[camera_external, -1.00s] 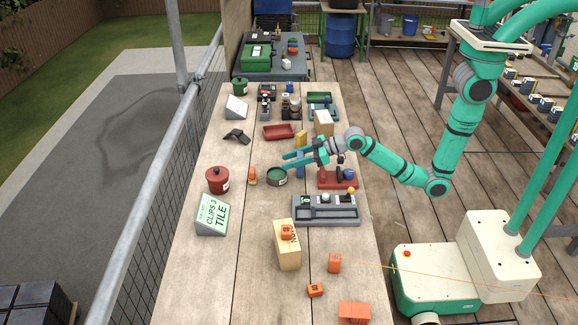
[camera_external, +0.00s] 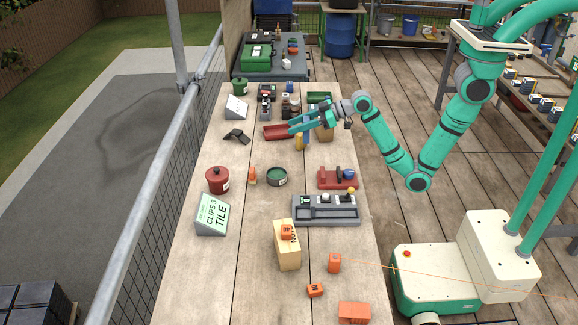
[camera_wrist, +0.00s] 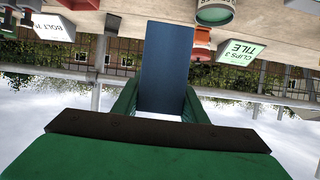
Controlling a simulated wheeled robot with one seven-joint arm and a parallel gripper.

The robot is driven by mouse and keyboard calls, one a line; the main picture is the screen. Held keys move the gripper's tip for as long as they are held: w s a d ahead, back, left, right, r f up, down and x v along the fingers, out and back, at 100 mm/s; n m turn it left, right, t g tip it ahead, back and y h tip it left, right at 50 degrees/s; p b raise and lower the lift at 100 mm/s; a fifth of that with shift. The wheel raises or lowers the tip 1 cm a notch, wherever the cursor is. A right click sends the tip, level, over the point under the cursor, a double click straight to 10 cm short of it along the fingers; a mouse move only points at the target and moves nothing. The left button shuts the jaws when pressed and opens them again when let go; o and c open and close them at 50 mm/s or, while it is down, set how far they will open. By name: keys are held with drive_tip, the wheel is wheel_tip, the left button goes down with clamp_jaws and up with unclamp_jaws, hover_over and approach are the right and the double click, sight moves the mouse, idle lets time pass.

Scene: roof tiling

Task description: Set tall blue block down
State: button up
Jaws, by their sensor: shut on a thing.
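The tall blue block (camera_wrist: 165,68) stands out large in the wrist view, a plain dark blue slab between the green fingers of my gripper (camera_wrist: 162,97). My gripper is shut on it.
The workbench (camera_external: 210,270) carries a green round tin (camera_external: 277,176), a red pot (camera_external: 217,180), a red stand (camera_external: 337,179), a grey tray (camera_external: 325,214) and a clips sign (camera_external: 212,214). Orange blocks lie near the front. Bare wood shows at the front left.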

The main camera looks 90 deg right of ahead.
drive_tip(key=s+d+r, duration=0.1)
drive_tip(key=s+d, duration=0.1)
drive_tip(key=d, duration=0.2)
drive_tip(key=shift+w+d+f, duration=0.55)
drive_tip(key=shift+w+f, duration=1.55)
drive_tip(key=shift+w, duration=0.1)
drive_tip(key=shift+w+d+f, duration=0.55)
drive_tip(key=shift+w+f, duration=1.5)
drive_tip(key=shift+w, duration=0.2)
drive_tip(key=shift+w+d+f, duration=0.55)
drive_tip(key=shift+w+f, duration=1.55)
drive_tip(key=shift+w, duration=0.1)
drive_tip(key=o, duration=1.1)
drive_tip(key=shift+f, duration=0.1)
drive_tip(key=shift+c, duration=0.2)
